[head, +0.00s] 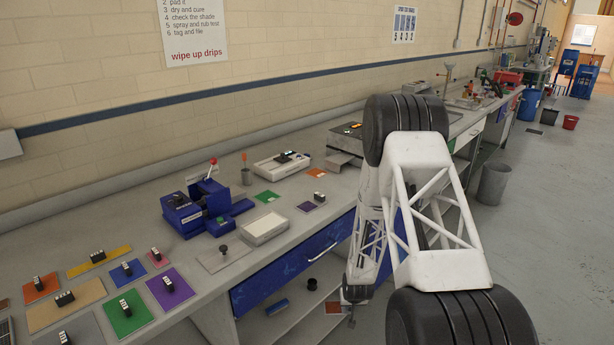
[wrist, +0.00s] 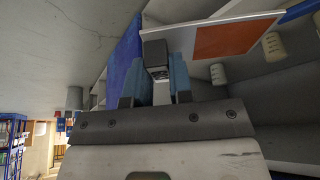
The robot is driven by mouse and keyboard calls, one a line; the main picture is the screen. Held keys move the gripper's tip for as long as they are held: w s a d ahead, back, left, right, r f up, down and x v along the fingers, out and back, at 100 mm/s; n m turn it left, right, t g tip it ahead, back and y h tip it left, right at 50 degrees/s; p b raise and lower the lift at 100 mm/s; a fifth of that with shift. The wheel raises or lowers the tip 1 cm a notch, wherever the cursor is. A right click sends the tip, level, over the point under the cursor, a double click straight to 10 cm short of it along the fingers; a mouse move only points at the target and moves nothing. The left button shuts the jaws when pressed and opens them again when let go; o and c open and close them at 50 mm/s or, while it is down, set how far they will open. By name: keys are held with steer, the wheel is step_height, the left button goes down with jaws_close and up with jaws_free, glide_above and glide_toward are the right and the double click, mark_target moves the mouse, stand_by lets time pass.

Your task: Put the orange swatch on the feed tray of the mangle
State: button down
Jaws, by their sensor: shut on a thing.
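My gripper (wrist: 155,88) is shut on the small dark grip of a white-edged card with an orange face, the orange swatch (wrist: 225,38). In the head view an orange patch, apparently this swatch (head: 333,307), shows below the bench top, in front of the shelf opening and beside my arm. My gripper is mostly hidden by my arm there. The mangle (head: 189,215), a blue machine with a red-knobbed lever, stands on the bench left of my arm. Low blue parts lie at its front and right; I cannot tell which is the feed tray.
The bench front has a blue drawer (head: 290,272) above an open shelf. A white tray (head: 265,229) stands right of the mangle. Several coloured swatches with small blocks, including a purple one (head: 174,290), lie at the left. Another orange piece (head: 316,172) lies farther back.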

steer(key=w+d+r, duration=0.3)
steer(key=w+r, duration=0.2)
steer(key=r, duration=0.7)
steer(key=w+d+r+n, duration=0.1)
steer(key=w+d+r, duration=0.3)
steer(key=r, duration=0.8)
steer(key=w+d+r, duration=0.3)
steer(key=w+r, duration=0.3)
steer(key=r, duration=0.6)
steer(key=a+r+n, duration=0.1)
steer(key=a, duration=0.5)
steer(key=s+a+r+n+y, duration=0.1)
steer(key=a+r, duration=0.1)
steer(key=a, duration=0.4)
steer(key=s+a+r+n, duration=0.1)
steer(key=a, duration=0.5)
steer(key=shift+a+r+n+y, duration=0.3)
steer(key=shift+a+r+y, duration=0.1)
glide_above(319, 189)
steer(key=s, duration=0.2)
steer(key=shift+w+d+f, duration=0.15)
steer(key=shift+d+f, duration=0.2)
steer(key=shift+f, duration=0.4)
steer(key=shift+f, duration=0.15)
steer(key=shift+f, duration=1.6)
